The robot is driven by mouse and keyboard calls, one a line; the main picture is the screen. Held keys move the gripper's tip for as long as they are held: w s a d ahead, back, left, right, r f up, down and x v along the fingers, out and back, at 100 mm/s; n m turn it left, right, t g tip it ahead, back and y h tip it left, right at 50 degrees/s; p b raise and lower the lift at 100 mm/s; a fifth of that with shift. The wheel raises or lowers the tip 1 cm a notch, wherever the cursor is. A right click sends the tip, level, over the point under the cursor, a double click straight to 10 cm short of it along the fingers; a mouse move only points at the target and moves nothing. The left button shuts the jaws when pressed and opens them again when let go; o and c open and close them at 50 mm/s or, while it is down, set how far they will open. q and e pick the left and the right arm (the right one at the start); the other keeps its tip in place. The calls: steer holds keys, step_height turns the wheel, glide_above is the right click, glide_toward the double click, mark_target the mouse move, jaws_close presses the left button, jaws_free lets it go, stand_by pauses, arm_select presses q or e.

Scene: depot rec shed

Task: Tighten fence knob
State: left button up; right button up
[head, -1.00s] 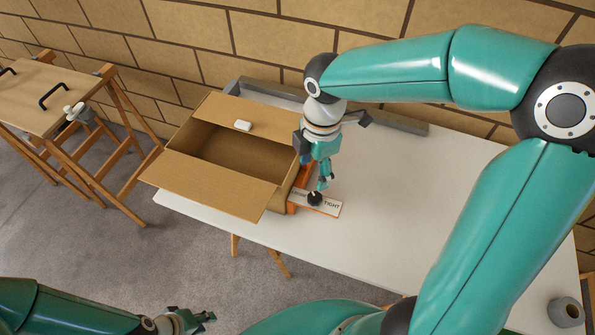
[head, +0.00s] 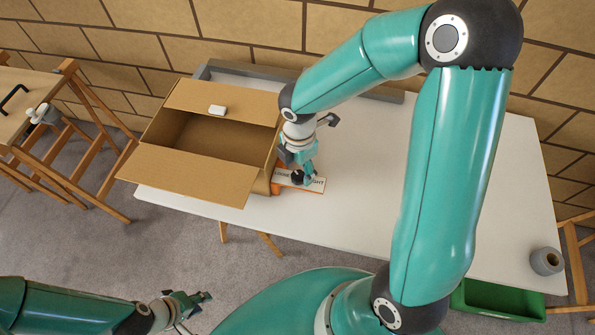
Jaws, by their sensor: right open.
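The black fence knob (head: 297,178) sits on a white label plate (head: 313,187) with partly hidden lettering. An orange fence part (head: 277,187) shows beside it, at the right side of the cardboard box. My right gripper (head: 304,177) points down at the knob and is open. Its fingers overlap the knob in the picture, and I cannot tell whether they touch it. Part of the knob is hidden behind them. My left gripper (head: 196,303) is low over the floor in front of the table, away from the knob. Its jaw opening is unclear.
A grey rail (head: 240,77) runs behind. The white table (head: 365,205) is clear to the right, up to a grey roll (head: 546,261). A green crate (head: 497,299) is below.

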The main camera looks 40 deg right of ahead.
mark_target(298, 178)
steer(key=shift+f, duration=1.2)
steer(key=c, duration=1.1)
